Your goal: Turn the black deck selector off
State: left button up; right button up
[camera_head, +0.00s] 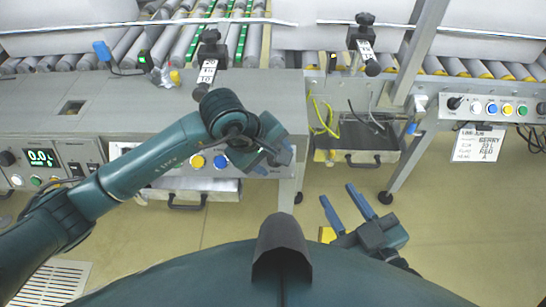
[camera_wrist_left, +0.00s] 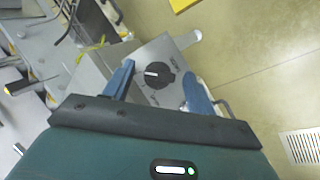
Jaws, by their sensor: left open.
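The black deck selector (camera_wrist_left: 156,75) is a round knob with a white pointer mark on a light grey panel (camera_wrist_left: 148,54) in the left wrist view. Its mark points left in that picture. My left gripper (camera_wrist_left: 159,71) is open, with one blue finger on either side of the knob; I cannot tell whether they touch it. In the head view my left gripper (camera_head: 272,148) is at the right end of the button panel and hides the knob. My right gripper (camera_head: 337,192) is open and empty over the floor.
A yellow button (camera_head: 197,161) and a blue button (camera_head: 220,161) sit left of my left gripper. A drawer with a handle (camera_head: 187,203) is below. Another panel (camera_head: 490,108) with a black knob is at the right. Floor is open (camera_head: 450,215).

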pick_arm(q)
jog(key=shift+f, duration=0.15)
jog(key=shift+c, duration=0.2)
jog(key=c, duration=0.9)
jog(key=shift+c, duration=0.2)
